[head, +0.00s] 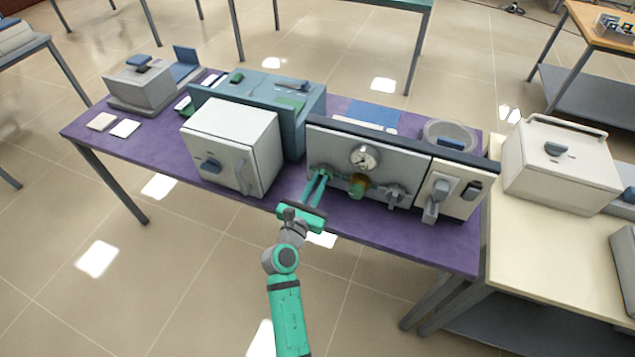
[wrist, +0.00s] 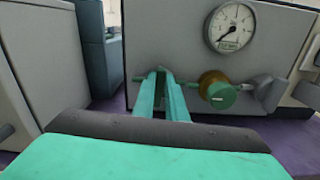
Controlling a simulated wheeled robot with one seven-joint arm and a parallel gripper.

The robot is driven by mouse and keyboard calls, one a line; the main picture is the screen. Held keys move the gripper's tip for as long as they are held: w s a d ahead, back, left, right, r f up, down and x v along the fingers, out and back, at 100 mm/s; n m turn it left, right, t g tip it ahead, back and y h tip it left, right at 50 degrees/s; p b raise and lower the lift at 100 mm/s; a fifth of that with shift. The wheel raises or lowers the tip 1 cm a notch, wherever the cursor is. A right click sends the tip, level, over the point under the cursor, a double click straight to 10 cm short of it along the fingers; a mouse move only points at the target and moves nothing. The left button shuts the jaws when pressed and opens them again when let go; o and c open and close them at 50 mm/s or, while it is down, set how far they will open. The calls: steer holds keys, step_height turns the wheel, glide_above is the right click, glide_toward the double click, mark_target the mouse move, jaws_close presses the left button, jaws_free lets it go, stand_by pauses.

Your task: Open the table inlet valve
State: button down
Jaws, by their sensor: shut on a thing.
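The grey valve panel (head: 330,150) stands on the purple table, with a round gauge (head: 365,157) on its face. My green gripper (head: 322,174) reaches the panel's left part, below and left of the gauge. In the wrist view its fingers (wrist: 161,74) are close together on a small part of the inlet valve at the panel face. The fingers hide most of that part; thin pipe ends show on both sides. To the right, apart from the fingers, is a brass fitting with a green round knob (wrist: 221,96). A grey lever fitting (head: 394,195) is farther right.
A white box furnace (head: 235,145) stands close to the left of my gripper, with a teal cabinet (head: 312,105) behind it. A switch panel (head: 450,190) adjoins the valve panel's right. The floor before the table is clear.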

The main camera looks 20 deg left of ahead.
steer(key=shift+d+f+m, duration=0.25)
steer(key=shift+f+m, duration=0.05)
steer(key=shift+m, duration=2.55)
steer(key=shift+d+f+m, duration=0.3)
steer(key=shift+m, duration=2.6)
steer(key=shift+d+f+m, duration=0.25)
steer(key=shift+f+m, duration=0.05)
steer(key=shift+m, duration=2.55)
steer(key=shift+s, duration=0.1)
steer(key=c, duration=1.8)
jaws_free()
steer(key=s, duration=1.1)
steer(key=shift+a, duration=0.15)
steer(key=shift+w, duration=0.1)
